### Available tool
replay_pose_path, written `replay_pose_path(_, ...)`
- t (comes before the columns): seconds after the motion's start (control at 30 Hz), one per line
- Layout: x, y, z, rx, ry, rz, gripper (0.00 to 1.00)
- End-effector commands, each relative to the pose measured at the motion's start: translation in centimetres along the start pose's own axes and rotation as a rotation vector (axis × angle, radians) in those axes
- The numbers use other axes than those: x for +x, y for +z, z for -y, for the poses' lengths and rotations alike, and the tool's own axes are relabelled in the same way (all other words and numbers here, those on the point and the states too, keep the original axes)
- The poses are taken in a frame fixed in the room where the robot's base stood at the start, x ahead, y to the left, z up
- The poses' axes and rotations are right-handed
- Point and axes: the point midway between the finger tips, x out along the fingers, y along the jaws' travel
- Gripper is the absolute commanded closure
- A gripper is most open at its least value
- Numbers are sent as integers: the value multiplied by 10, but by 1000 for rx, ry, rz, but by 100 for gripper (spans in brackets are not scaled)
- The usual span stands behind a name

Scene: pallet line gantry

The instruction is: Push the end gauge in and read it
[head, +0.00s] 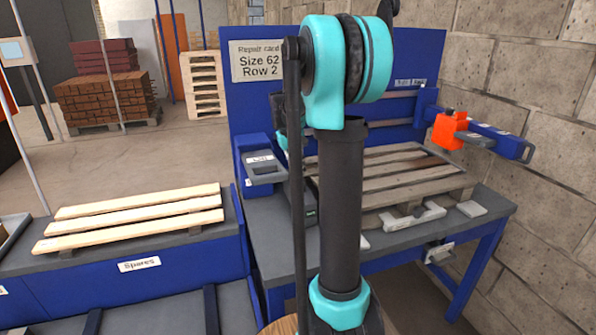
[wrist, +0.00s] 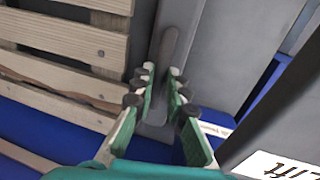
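My gripper (wrist: 160,78) shows in the wrist view with its two green fingers a little apart. A narrow grey rounded bar (wrist: 167,42) runs behind and between the fingertips; I cannot tell whether they touch it. I cannot tell for sure which part is the end gauge. A grey device with a small display (head: 262,168) is on the left of the bench's blue back panel. An orange block (head: 450,131) sits on a blue arm at the right. No reading is legible.
A worn pallet (head: 385,178) lies on the blue bench, its planks (wrist: 62,45) at left in the wrist view. A repair card (head: 259,61) reads "Size 62 Row 2". Spare boards (head: 135,212) lie at left. A "Lift" label (wrist: 285,165) is close by at lower right.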

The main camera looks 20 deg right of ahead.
Motion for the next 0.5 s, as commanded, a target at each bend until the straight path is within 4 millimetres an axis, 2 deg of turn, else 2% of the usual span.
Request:
replay_pose_path(0.37, 0, 0, 0, 0, 0, 0, 100)
replay_pose_path(0.5, 2, 0, -10, 3, 0, 0, 100)
